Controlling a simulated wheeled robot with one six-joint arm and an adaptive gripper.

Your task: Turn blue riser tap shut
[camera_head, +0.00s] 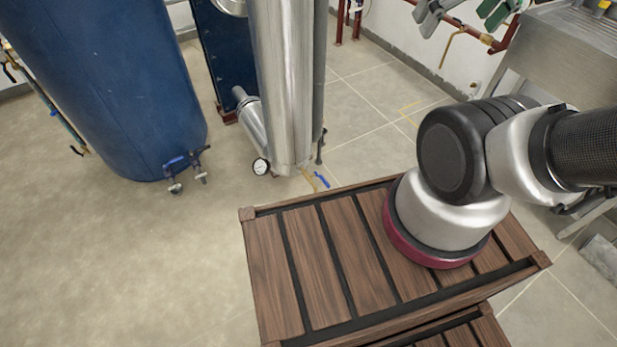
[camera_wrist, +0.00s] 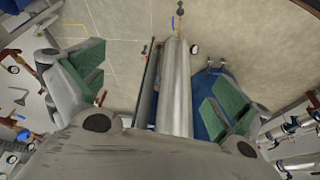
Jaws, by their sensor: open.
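A small blue lever (camera_head: 321,179), which looks like the blue riser tap, is low beside the foot of the silver upright pipe (camera_head: 286,85). A thin yellowish piece lies next to it. In the wrist view a small blue mark (camera_wrist: 173,22) near the far end of the silver pipe (camera_wrist: 176,85) appears to be the same lever. My gripper (camera_wrist: 157,88) is open and empty, its green-padded fingers spread wide with the pipe in the gap between them in the picture. It is well apart from the lever. I cannot tell the lever's exact angle.
A big blue tank (camera_head: 110,80) stands at left, with a blue-handled valve (camera_head: 184,161) at its base. A round gauge (camera_head: 261,167) is by the pipe's foot. A slatted wooden platform (camera_head: 335,245) fills the front. The floor at left is clear.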

